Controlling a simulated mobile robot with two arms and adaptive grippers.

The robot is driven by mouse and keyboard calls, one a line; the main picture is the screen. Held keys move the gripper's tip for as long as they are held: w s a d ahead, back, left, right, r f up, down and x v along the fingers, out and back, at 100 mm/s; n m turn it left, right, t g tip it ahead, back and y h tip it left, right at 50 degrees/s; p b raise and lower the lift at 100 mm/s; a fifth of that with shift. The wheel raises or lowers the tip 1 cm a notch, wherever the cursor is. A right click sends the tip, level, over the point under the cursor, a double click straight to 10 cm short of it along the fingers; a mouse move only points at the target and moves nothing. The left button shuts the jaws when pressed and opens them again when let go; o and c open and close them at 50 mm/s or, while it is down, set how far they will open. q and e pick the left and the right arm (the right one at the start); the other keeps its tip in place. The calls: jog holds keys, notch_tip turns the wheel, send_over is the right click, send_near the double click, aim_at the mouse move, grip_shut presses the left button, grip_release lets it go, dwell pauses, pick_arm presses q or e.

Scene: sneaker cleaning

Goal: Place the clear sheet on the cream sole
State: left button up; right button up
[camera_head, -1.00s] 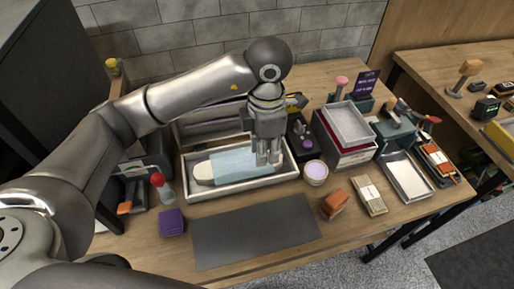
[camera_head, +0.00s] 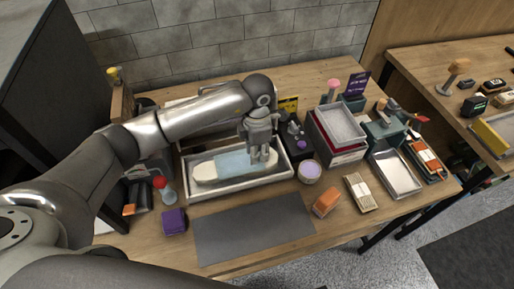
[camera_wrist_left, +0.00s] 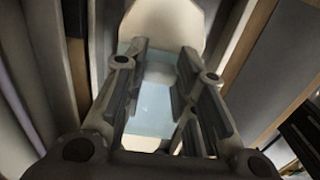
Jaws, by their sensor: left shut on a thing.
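The cream sole (camera_head: 204,173) lies lengthwise in a pale shallow tray (camera_head: 186,189); its left end shows bare. The clear sheet (camera_head: 234,164), pale blue and see-through, lies over the middle of the sole in this view. I cannot tell whether it touches the sole all along. My left gripper (camera_head: 263,157) points down over the right part of the tray, shut on the sheet near its right end. In the left wrist view the sheet (camera_wrist_left: 150,108) shows between the fingers, with the cream sole (camera_wrist_left: 165,25) beyond it. My right gripper is not in view.
A dark grey mat (camera_head: 255,228) lies in front of the tray. A purple block (camera_head: 173,222) and a red-topped bottle (camera_head: 163,189) stand to the left. A round tub (camera_head: 310,171), an orange block (camera_head: 326,202) and stacked boxes (camera_head: 338,135) are to the right.

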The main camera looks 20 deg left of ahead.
pick_arm(q)
jog(key=shift+f, duration=0.2)
jog(key=o, duration=1)
jog(key=shift+r, duration=0.15)
jog(key=shift+r, duration=0.2)
jog(key=shift+r+b, duration=1.75)
jog(key=shift+r, duration=4.1)
jog(key=shift+f, duration=0.1)
